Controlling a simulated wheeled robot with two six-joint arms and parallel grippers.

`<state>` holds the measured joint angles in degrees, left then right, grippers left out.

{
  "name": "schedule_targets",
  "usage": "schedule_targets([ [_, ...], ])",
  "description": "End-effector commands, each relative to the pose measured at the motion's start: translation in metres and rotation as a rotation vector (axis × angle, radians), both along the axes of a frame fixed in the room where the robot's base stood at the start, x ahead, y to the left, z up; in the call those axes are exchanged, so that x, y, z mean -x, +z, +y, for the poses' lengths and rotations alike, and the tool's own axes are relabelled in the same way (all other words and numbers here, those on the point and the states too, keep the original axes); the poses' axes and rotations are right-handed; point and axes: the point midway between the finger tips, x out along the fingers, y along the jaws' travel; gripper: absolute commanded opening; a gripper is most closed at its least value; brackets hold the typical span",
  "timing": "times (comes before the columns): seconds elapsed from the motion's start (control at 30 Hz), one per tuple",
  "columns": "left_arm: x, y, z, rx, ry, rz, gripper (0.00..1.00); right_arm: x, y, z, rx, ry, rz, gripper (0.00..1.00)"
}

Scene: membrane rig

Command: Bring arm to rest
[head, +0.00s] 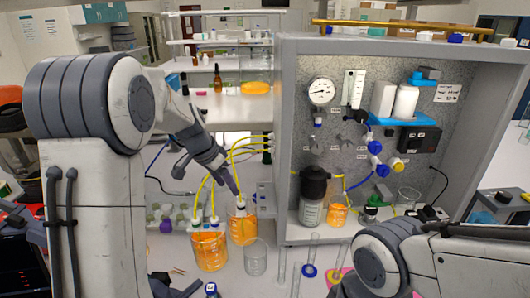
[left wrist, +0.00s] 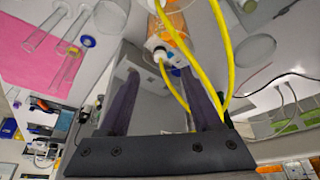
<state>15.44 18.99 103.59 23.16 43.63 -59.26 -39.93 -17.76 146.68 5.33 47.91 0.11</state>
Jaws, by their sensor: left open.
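My left gripper (head: 236,187) is open, pointing down just above the rear orange bottle (head: 242,229) in the head view. In the left wrist view its two dark fingers (left wrist: 163,88) stand apart with nothing clearly held between them. The bottle's white cap (left wrist: 156,47) and yellow tubes show just beyond the fingertips; I cannot tell whether a finger touches a tube. My left arm reaches in from the left, bent at the elbow. My right arm (head: 385,258) is at the lower right, and its gripper is not visible.
A second orange bottle (head: 209,251) with yellow tubes stands close by, and an empty beaker (head: 255,258) is in front. The grey rig cabinet (head: 291,150) rises on the right. Glass cylinders stand near a pink mat (left wrist: 50,55). A shelf (head: 225,108) is behind.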

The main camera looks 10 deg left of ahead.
Motion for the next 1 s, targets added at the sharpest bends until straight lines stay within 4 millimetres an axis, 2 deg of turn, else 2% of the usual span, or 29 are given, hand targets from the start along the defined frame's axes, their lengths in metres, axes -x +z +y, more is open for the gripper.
schedule_targets([
  [0.07, 0.003, 0.0, -0.008, 0.003, -0.005, 0.006, 0.65, 0.0, 0.0, 0.0, 0.0, 0.0, 0.0, 0.5],
  [0.13, 0.011, 0.001, -0.027, 0.007, -0.018, 0.021, 0.65, 0.0, -0.002, 0.0, 0.0, 0.0, 0.0, 0.5],
  [0.27, 0.05, 0.001, -0.091, 0.015, -0.056, 0.082, 0.65, 0.0, -0.005, 0.0, 0.0, 0.0, 0.0, 0.5],
  [0.3, 0.07, 0.001, -0.115, 0.016, -0.069, 0.108, 0.65, 0.0, -0.006, 0.0, 0.0, 0.0, 0.0, 0.5],
  [0.37, 0.104, -0.001, -0.147, 0.01, -0.088, 0.148, 0.65, 0.0, -0.008, 0.0, 0.0, 0.0, 0.0, 0.5],
  [0.4, 0.129, -0.003, -0.165, 0.003, -0.1, 0.176, 0.65, 0.0, -0.01, 0.0, 0.0, 0.0, 0.0, 0.5],
  [0.47, 0.169, -0.007, -0.187, -0.014, -0.117, 0.214, 0.65, 0.0, -0.012, 0.0, 0.0, 0.0, 0.0, 0.5],
  [0.5, 0.196, -0.011, -0.197, -0.027, -0.127, 0.235, 0.65, 0.0, -0.013, 0.0, 0.0, 0.0, 0.0, 0.5],
  [0.6, 0.253, -0.02, -0.209, -0.064, -0.142, 0.278, 0.65, 0.0, -0.015, 0.0, 0.0, 0.001, 0.0, 0.5],
  [0.7, 0.293, -0.029, -0.209, -0.097, -0.151, 0.302, 0.65, 0.0, -0.017, 0.0, 0.0, 0.001, 0.0, 0.5],
  [0.83, 0.32, -0.036, -0.204, -0.123, -0.151, 0.316, 0.65, 0.0, -0.018, 0.0, 0.0, 0.001, 0.0, 0.5],
  [1.0, 0.326, -0.038, -0.202, -0.13, -0.145, 0.32, 0.65, 0.0, -0.018, 0.0, 0.0, 0.001, 0.0, 0.5],
])
